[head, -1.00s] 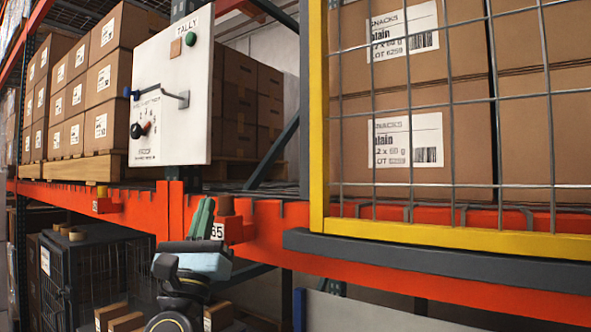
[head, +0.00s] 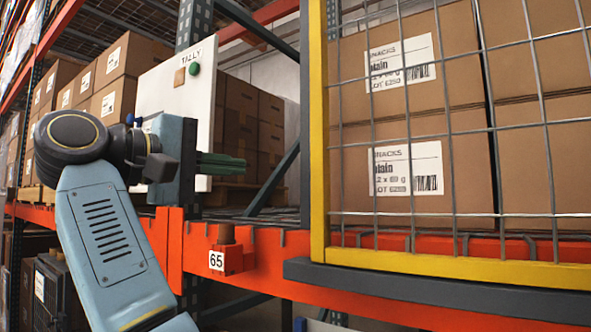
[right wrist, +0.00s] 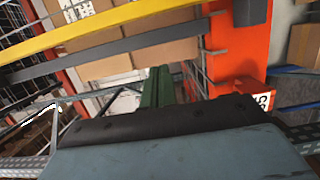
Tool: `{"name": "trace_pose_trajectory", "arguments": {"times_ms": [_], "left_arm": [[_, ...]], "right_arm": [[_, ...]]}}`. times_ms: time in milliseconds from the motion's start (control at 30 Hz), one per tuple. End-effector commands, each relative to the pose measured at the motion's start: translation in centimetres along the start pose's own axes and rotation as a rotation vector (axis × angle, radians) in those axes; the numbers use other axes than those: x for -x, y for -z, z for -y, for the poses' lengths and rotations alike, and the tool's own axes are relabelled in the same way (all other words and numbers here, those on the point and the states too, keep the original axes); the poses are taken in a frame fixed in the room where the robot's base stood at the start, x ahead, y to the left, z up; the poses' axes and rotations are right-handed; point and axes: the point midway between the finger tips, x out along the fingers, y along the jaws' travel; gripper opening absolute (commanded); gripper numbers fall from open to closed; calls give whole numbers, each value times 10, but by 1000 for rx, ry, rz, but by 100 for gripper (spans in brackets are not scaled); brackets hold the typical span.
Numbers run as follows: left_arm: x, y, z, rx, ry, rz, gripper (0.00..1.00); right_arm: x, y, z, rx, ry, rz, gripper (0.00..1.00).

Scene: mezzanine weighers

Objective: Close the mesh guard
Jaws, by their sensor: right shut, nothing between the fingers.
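The mesh guard (head: 318,150) is a yellow frame with grey wire mesh at the right of the head view, in front of stacked cartons. Its left upright stands beside a dark blue-grey post, and its right end is outside the picture. A yellow bar, likely its lower edge, shows in the right wrist view (right wrist: 110,30). My right gripper (head: 241,167) is shut and empty, its green fingers pointing right, left of the guard and apart from it. The fingers also show in the right wrist view (right wrist: 158,88). My left gripper is not in view.
A white TALLY panel (head: 203,110) is partly hidden behind my right gripper. A dark rail (head: 430,296) runs below the guard along the orange beam (head: 285,245). A block labelled 65 (head: 232,259) sticks out of the beam. Cartons (head: 240,115) stand farther back.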

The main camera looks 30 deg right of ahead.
Motion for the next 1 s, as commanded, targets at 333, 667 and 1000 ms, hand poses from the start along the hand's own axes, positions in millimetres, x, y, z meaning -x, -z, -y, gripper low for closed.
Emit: {"name": "trace_pose_trajectory", "arguments": {"times_ms": [333, 667, 1000], "left_arm": [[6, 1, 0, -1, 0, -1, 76], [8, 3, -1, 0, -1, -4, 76], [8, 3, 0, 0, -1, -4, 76]], "right_arm": [[-73, -1, 0, 3, 0, 7, 0], [-96, -27, 0, 1, -3, 4, 0], [-99, -39, 0, 5, -3, 2, 0]]}}
